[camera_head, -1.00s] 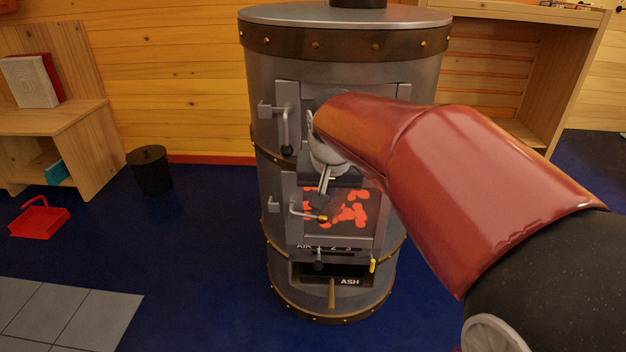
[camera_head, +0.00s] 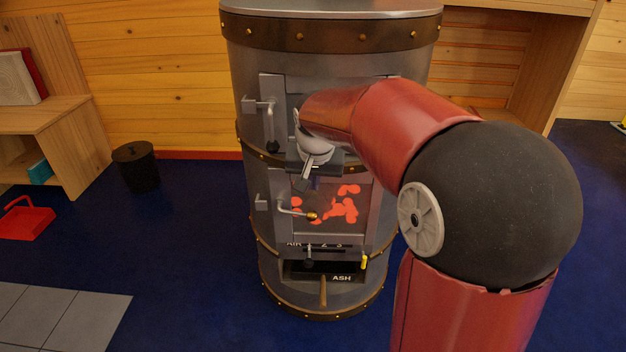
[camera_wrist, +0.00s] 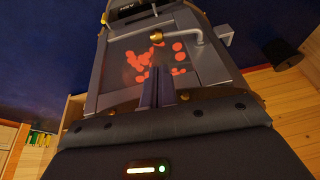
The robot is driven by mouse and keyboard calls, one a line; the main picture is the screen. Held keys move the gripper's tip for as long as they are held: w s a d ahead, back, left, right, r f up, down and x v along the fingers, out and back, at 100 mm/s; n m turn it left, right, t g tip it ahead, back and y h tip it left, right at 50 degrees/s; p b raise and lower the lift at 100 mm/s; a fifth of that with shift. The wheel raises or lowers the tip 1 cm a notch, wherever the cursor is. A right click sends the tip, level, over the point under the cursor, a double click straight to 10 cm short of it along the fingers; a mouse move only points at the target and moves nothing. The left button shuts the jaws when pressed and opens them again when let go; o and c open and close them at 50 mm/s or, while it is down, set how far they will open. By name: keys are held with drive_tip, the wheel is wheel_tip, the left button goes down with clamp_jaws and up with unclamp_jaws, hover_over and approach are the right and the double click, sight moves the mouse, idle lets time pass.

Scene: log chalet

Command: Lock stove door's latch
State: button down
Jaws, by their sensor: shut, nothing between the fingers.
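The stove (camera_head: 335,60) stands ahead. Its lower door (camera_head: 350,238) has a window with glowing orange embers and looks closed or nearly so. The door's latch (camera_head: 291,210) is a bent grey handle with a brass knob, at the door's left side beside a small grey catch block (camera_head: 261,204). I cannot tell whether the latch sits in the catch. In the wrist view, the latch (camera_wrist: 190,33) and its brass knob lie beyond the fingertips. My gripper (camera_wrist: 157,75) is shut and empty in front of the window, apart from the latch. In the head view my arm partly hides it.
The upper door has its own handle (camera_head: 271,132), close left of my wrist. Below are the air slider (camera_head: 309,255), a yellow knob (camera_head: 364,262) and the ash drawer (camera_head: 322,290). A black bin (camera_head: 136,167) and wooden shelf (camera_head: 45,125) stand left.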

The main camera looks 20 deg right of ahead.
sight(310, 215)
drive_tip(key=x, duration=1)
drive_tip(key=shift+s+a+f+b, duration=0.15)
drive_tip(key=shift+s+a+b, duration=0.15)
drive_tip(key=shift+b, duration=0.05)
drive_tip(key=shift+w, duration=0.1)
